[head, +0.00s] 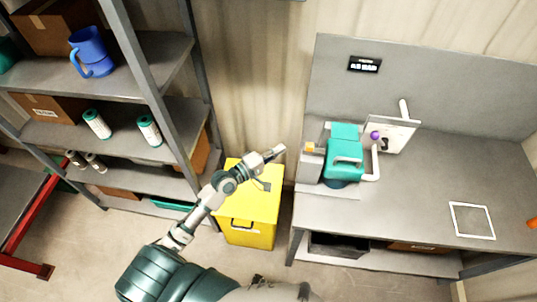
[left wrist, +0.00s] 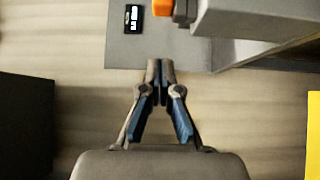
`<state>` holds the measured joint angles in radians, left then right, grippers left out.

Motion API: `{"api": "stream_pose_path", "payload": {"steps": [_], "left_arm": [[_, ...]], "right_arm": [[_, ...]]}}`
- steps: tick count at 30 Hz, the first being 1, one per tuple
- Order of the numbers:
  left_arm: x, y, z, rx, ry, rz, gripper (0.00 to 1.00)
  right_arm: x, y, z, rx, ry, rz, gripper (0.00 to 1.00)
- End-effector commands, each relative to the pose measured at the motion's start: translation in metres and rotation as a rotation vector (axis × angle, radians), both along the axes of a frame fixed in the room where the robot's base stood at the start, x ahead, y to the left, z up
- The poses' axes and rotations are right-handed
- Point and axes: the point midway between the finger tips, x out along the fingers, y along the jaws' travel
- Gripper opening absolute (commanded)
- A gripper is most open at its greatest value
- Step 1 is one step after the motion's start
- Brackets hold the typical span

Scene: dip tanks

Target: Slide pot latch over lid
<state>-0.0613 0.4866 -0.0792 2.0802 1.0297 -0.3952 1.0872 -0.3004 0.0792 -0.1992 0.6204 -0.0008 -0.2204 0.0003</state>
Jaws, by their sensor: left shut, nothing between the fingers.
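A teal pot-like unit (head: 345,152) with a handle stands on the grey bench. Beside it is a grey block (head: 309,164) with a small orange piece (head: 309,147) on top; the orange piece also shows at the top of the left wrist view (left wrist: 163,7). I cannot tell which part is the latch or where the lid's edge lies. My left gripper (head: 278,150) is left of the grey block, above a yellow bin, apart from the unit. In the left wrist view its fingertips (left wrist: 160,67) are together and empty. My right gripper is not in view.
A white tilted panel (head: 391,133) with a purple knob (head: 375,135) is right of the teal unit. The yellow bin (head: 250,228) stands on the floor left of the bench (head: 420,205). Shelves (head: 150,115) stand at the left. The bench's right part is mostly clear.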

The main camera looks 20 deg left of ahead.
Motion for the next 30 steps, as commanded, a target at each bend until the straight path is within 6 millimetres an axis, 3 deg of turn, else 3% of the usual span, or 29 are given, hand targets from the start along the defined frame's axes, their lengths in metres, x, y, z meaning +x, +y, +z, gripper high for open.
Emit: {"api": "stream_pose_path", "payload": {"steps": [4,12,30], "left_arm": [[0.028,-0.016,0.003,-0.001,0.000,-0.001,0.00],[0.035,-0.049,0.001,0.000,0.001,-0.001,0.00],[0.039,-0.060,0.002,0.000,0.001,0.000,0.00]], "right_arm": [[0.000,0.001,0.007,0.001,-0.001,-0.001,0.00],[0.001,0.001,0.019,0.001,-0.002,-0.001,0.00],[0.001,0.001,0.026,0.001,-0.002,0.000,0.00]]}}
